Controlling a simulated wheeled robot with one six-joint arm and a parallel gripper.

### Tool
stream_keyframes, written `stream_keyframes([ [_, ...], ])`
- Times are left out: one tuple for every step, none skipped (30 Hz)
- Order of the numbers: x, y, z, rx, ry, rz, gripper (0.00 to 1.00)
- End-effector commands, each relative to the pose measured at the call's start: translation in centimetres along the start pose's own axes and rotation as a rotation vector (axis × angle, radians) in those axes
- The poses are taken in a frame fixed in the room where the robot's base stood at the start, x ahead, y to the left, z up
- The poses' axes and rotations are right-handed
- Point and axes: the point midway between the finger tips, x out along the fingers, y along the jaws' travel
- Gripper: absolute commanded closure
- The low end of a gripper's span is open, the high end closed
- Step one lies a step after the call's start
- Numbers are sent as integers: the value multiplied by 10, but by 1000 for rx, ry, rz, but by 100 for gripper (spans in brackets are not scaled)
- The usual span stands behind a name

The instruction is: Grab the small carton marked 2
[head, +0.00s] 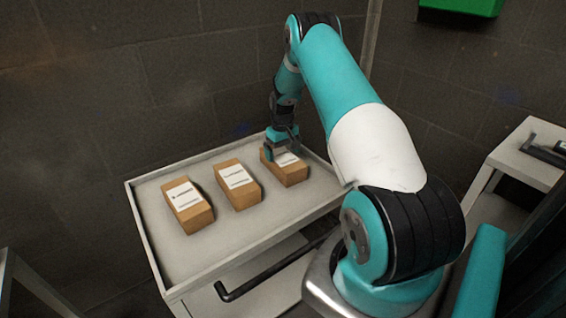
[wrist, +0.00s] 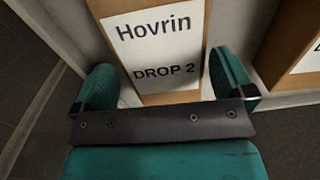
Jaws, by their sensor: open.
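The small carton marked 2 is a brown box with a white label reading "Hovrin" and "DROP 2" in the wrist view (wrist: 160,45). In the head view, the carton under my gripper (head: 291,174) is the rightmost of three on the cart. My gripper (head: 282,151) is at that carton's far end, pointing down. In the wrist view, my gripper (wrist: 166,78) is open, with one teal finger on each side of the carton. I cannot tell whether the fingers touch it.
A middle carton (head: 239,186) and a left carton (head: 187,206) stand on the same grey cart top (head: 230,232), which has a raised rim. In the wrist view, a neighbouring carton (wrist: 285,45) stands close to the right finger. A dark wall is behind the cart.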

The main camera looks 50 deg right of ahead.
Motion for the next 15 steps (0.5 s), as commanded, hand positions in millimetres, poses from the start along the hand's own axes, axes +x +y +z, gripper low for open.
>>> stream_keyframes([
  [2, 0, 0, 0, 1, 0, 0],
  [4, 0, 0, 0, 1, 0, 0],
  [7, 0, 0, 0, 0, 0, 0],
  [10, -1, 1, 0, -1, 0, 0],
  [14, -1, 2, 0, -2, -1, 0],
  [20, -1, 3, 0, -3, -1, 0],
  [25, -2, 3, 0, -2, -1, 0],
  [30, -2, 4, 0, -3, -1, 0],
  [36, -2, 4, 0, -2, -1, 0],
  [41, -2, 3, 0, -1, 0, 0],
  [45, -2, 3, 0, 0, 0, 0],
  [49, -2, 3, 0, 0, 0, 0],
  [51, -2, 3, 0, 0, 0, 0],
  [53, -2, 3, 0, 0, 0, 0],
  [54, -2, 3, 0, 1, 0, 0],
])
